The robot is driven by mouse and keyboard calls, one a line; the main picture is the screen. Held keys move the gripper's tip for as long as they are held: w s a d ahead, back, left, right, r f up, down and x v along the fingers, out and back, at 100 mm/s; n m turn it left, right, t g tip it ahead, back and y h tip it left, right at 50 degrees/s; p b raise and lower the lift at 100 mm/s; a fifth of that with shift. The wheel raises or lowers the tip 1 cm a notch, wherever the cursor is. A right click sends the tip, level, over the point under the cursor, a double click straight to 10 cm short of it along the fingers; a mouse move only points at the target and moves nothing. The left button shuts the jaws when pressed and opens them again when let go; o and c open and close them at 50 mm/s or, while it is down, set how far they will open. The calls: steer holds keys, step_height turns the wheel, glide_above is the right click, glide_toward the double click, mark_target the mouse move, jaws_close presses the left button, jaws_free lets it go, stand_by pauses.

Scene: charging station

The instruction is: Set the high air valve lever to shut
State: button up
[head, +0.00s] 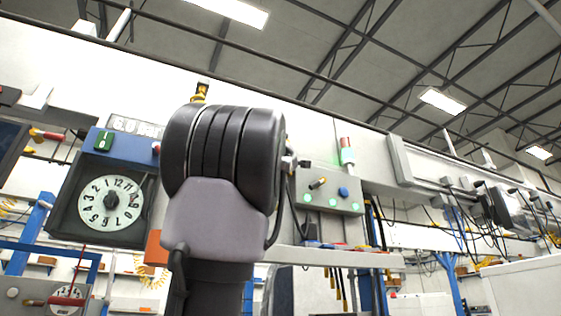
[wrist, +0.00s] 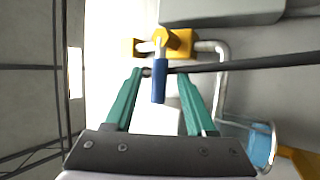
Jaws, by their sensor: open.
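The air valve shows in the wrist view as a yellow body (wrist: 181,43) with a blue-handled lever (wrist: 159,88) hanging from it. The lever points down the picture, toward my gripper's base. My gripper (wrist: 162,76) is open, with one green finger on each side of the lever. I see gaps between the handle and both fingers, the narrower one on the right. In the head view my arm covers the middle, and my fingers do not show. A small yellow-orange thing (head: 200,92) shows just above my arm; I cannot tell whether it is the valve.
In the wrist view a grey pipe (wrist: 221,85) runs right of the valve, and a dark bar (wrist: 265,62) crosses near the fingertips. A blue bowl (wrist: 261,148) is at lower right. The head view shows a dial (head: 110,203) and a grey control box (head: 328,190) beside my arm.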

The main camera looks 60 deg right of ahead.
steer(key=v, duration=0.7)
steer(key=shift+s+a+f, duration=0.1)
steer(key=shift+s, duration=0.05)
stand_by(0.3)
